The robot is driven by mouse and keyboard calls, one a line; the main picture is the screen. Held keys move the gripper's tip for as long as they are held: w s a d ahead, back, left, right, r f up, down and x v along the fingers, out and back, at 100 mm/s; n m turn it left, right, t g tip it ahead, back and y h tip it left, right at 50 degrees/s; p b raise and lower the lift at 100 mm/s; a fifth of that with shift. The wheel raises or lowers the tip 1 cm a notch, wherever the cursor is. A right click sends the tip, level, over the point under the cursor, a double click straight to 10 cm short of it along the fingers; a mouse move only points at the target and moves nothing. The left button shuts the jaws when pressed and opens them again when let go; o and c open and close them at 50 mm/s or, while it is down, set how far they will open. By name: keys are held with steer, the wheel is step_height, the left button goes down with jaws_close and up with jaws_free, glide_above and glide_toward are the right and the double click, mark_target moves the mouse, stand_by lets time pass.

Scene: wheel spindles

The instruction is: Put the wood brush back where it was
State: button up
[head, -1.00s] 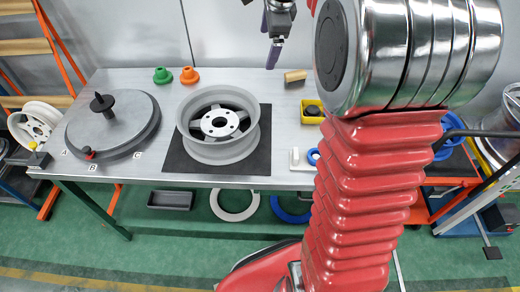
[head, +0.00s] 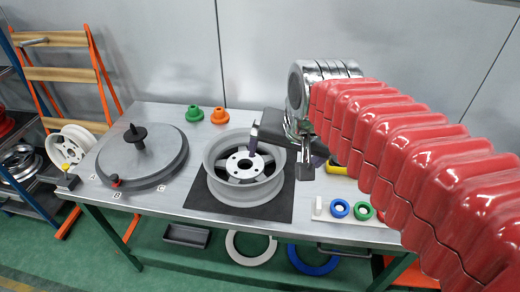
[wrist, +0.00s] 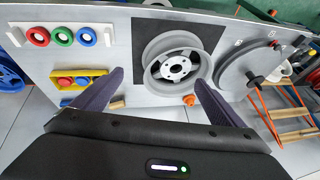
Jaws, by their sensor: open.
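My gripper (head: 280,152) is open, with its dark fingers apart, over the right part of the grey wheel rim (head: 216,180) in the head view. A tan wooden block at the back of the bench, possibly the brush, showed earlier; my arm or gripper may now hide that spot.
The rim lies on a black mat (head: 280,212). Left is a round grey plate with a spindle (head: 164,163). Green (head: 194,113) and orange (head: 220,116) cones stand behind. At right are a yellow bin (wrist: 92,73) and coloured rings on a white holder (wrist: 110,36).

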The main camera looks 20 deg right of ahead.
steer(key=s+a+f+n, duration=0.2)
steer(key=s+f+n, duration=0.2)
steer(key=s, duration=0.4)
steer(key=shift+a+f+n, duration=0.2)
steer(key=shift+n, duration=0.6)
stand_by(0.3)
